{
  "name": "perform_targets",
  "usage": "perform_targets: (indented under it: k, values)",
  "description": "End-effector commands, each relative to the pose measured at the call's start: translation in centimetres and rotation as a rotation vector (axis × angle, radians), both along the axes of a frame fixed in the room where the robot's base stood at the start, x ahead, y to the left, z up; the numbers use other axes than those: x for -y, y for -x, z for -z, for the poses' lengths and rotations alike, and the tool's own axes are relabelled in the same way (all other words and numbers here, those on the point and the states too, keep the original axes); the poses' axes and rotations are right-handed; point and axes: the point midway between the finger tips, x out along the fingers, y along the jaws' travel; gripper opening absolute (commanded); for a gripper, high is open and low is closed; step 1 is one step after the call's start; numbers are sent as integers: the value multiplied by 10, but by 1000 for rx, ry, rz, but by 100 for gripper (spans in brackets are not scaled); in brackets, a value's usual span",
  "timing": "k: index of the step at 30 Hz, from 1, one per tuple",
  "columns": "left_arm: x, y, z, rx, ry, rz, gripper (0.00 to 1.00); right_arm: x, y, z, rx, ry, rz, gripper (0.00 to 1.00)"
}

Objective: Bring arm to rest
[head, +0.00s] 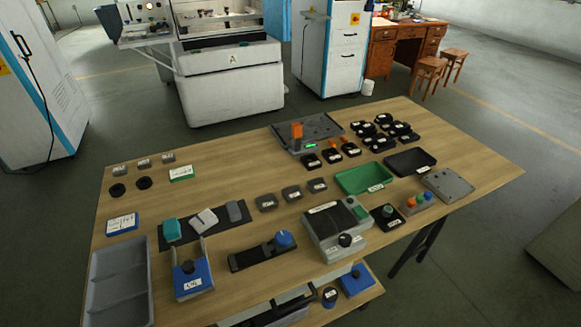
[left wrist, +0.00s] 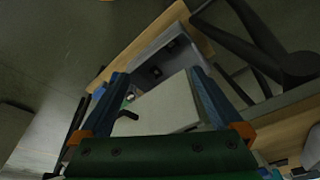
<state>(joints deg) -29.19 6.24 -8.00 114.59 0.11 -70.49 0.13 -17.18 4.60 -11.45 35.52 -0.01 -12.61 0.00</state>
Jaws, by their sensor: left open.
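My left gripper (left wrist: 157,76) shows only in the left wrist view. Its two blue fingers stand wide apart on a dark green body with orange pieces at their bases. A pale grey boxy thing (left wrist: 165,107) shows between and beyond the fingers; I cannot tell what it is, and I see no grip on it. Neither gripper shows in the head view. My right gripper is in no view.
A wooden workbench (head: 240,180) fills the head view's middle. It bears a grey tray (head: 120,285), a green tray (head: 349,182), a grey-green machine (head: 325,229) and several small black parts. A lower shelf (head: 365,298) juts out at the front.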

Motion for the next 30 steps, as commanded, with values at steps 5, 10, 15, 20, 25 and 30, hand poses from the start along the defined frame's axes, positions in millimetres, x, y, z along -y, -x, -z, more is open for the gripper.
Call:
perform_targets:
  k: [5,10,15,20,25,30]
  values:
    - [-3,24,88,-54,-6,11,100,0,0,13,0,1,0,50]
    - [-12,83,173,-118,-15,25,100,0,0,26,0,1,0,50]
    - [-21,134,206,-152,-21,36,100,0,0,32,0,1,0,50]
    - [-24,145,210,-157,-23,39,100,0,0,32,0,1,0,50]
    - [-24,145,210,-157,-23,39,100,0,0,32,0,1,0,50]
    - [-24,145,210,-157,-23,39,100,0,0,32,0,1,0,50]
